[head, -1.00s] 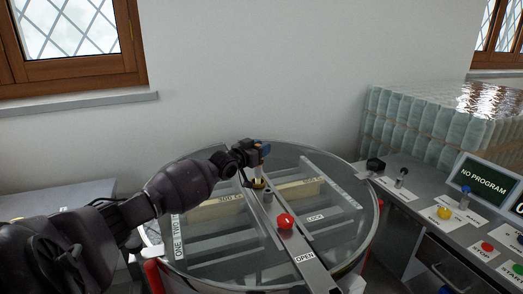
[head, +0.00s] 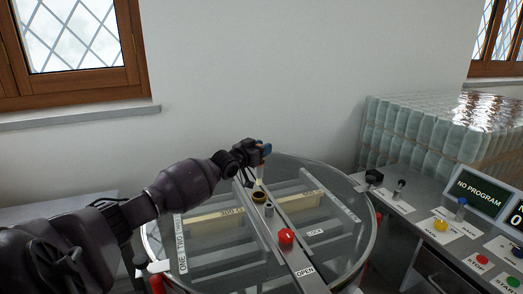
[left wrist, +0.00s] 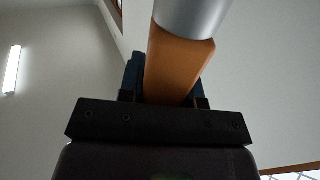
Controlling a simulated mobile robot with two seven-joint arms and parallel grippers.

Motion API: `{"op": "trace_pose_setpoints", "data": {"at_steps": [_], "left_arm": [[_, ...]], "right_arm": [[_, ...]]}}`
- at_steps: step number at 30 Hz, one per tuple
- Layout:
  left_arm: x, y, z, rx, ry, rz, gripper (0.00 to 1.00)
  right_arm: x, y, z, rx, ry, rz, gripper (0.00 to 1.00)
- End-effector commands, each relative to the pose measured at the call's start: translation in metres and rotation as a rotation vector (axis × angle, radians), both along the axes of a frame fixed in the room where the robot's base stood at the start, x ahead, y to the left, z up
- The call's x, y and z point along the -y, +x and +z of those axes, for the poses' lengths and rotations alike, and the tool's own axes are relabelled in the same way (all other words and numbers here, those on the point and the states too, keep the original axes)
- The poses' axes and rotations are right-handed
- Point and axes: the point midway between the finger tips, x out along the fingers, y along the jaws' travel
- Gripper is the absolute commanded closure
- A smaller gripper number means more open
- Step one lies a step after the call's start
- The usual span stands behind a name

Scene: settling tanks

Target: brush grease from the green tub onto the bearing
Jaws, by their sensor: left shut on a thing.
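My left gripper (head: 264,151) is shut on a brush above the tank's central beam. In the left wrist view the brush's orange handle (left wrist: 178,66) sits between the fingers, with its silver ferrule (left wrist: 192,14) beyond. In the head view the pale brush end (head: 260,182) points down, just above and behind a dark-and-brass ring (head: 259,198), which looks like the bearing. I cannot tell whether they touch. No green tub can be made out. My right gripper is not in view.
The round glass-topped tank (head: 205,258) carries a grey beam (head: 299,258) with a red knob (head: 286,236) and a short grey post (head: 269,210). A control desk (head: 425,215) with buttons and levers stands right. Wrapped bottles (head: 420,130) are stacked behind it.

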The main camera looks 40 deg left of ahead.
Motion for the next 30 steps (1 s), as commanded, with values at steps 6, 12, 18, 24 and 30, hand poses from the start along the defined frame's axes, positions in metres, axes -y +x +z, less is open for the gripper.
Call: {"op": "trace_pose_setpoints", "data": {"at_steps": [6,12,18,24,30], "left_arm": [[0.000,0.000,0.017,0.000,0.001,0.000,0.92],[0.000,0.000,0.030,0.000,0.002,0.000,0.92],[0.000,0.000,0.034,-0.001,0.001,0.000,0.92],[0.000,0.000,0.033,-0.001,0.001,0.000,0.92],[0.000,0.000,0.033,-0.001,0.001,0.000,0.92]], "right_arm": [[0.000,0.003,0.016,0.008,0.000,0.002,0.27],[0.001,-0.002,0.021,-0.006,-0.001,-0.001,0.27],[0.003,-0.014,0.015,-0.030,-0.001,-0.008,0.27],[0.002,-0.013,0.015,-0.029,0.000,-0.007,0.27],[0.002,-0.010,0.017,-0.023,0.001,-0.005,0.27]]}}
